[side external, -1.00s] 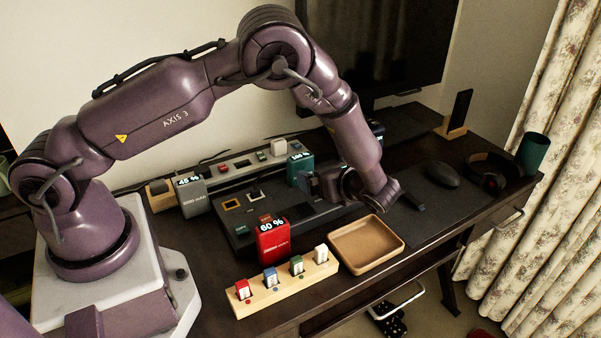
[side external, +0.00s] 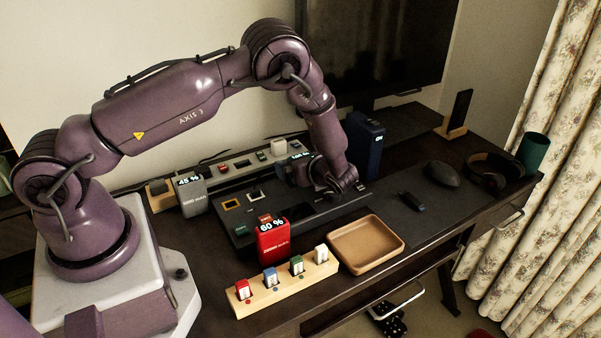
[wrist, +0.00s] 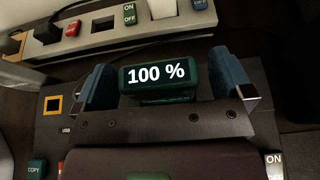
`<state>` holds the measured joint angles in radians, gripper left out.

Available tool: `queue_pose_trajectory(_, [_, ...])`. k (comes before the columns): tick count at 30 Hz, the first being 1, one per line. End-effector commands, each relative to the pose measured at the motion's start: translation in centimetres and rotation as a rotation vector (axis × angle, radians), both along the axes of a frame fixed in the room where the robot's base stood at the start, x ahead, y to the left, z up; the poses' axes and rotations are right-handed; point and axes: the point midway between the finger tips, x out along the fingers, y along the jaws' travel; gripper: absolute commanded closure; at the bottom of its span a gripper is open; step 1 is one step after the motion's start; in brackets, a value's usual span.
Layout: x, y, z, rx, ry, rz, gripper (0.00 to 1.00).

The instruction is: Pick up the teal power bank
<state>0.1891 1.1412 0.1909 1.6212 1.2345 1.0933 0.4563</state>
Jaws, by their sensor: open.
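The teal power bank (wrist: 160,92) shows "100 %" on its top face and stands upright on the dark dock in the wrist view. In the side external view only its top strip (side external: 301,156) shows; my gripper and wrist hide the rest. My gripper (wrist: 166,78) is open, with one blue finger on each side of the power bank. In the side external view, my gripper (side external: 303,172) is low over the dock.
A red "60 %" power bank (side external: 273,242), a grey "45 %" one (side external: 193,197) and a navy one (side external: 368,148) stand nearby. A power strip (side external: 230,165) runs behind the dock. A tan tray (side external: 340,238) and a wooden block with coloured pieces (side external: 258,302) lie in front.

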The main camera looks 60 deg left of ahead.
Motion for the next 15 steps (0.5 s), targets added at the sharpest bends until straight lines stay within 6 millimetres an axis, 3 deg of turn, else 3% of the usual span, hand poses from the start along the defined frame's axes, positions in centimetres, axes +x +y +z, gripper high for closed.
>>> queue_pose_trajectory(2, [0.01, -0.03, 0.02, 0.0, 0.0, 0.0, 0.02])
queue_pose_trajectory(3, [0.01, -0.03, 0.02, 0.0, 0.0, 0.0, 0.07])
queue_pose_trajectory(10, [0.01, -0.06, 0.04, 0.0, 0.0, 0.0, 0.6])
queue_pose_trajectory(12, [0.03, -0.04, 0.08, 0.001, -0.001, 0.0, 0.67])
queue_pose_trajectory(15, [0.03, -0.05, 0.09, 0.001, -0.001, 0.0, 0.67])
